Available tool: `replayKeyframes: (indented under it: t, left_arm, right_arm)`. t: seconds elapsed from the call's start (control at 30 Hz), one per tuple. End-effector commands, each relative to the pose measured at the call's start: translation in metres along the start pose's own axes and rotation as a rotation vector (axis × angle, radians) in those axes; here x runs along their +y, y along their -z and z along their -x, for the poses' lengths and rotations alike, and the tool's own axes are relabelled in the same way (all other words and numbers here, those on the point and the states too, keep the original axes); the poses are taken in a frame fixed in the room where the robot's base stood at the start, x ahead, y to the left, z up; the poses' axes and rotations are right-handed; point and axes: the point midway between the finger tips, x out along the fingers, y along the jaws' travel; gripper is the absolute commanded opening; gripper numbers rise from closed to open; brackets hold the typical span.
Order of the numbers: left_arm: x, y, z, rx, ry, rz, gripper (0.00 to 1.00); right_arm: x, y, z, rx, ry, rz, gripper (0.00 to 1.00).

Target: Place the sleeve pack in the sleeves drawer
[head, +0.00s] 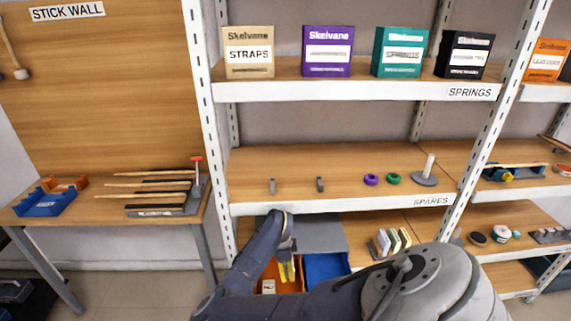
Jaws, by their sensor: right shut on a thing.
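My right gripper (287,260) points down over the lower shelf, under the spares shelf. It is shut on a small yellow thing, which I take to be the sleeve pack (288,272). The pack hangs over an orange open container (297,285). A blue open compartment (325,268) lies right beside it, with a grey panel (320,235) behind. No sleeves label is readable, so I cannot tell which one is the sleeves drawer. My right forearm hides their front parts. My left gripper is not in view.
The spares shelf edge (340,208) runs just above the gripper. A rack of upright packs (390,242) stands right of the blue compartment. A white upright post (212,150) stands left. A bench (100,212) holds a blue bin (43,202) and sticks.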

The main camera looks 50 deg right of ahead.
Motion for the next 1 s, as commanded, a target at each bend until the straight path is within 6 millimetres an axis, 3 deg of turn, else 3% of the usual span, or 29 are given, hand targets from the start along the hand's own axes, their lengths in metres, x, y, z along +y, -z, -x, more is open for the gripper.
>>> replayKeyframes:
  t: [0.1,0.3,1.0]
  left_arm:
    - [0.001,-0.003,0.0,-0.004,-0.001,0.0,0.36]
    - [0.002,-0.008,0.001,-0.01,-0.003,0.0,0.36]
    - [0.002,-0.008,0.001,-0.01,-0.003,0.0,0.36]
  right_arm:
    - [0.001,-0.002,-0.027,0.002,-0.004,0.004,0.3]
    - [0.0,-0.006,-0.057,0.002,-0.001,0.003,0.3]
    - [-0.001,-0.013,-0.108,0.001,0.001,0.002,0.3]
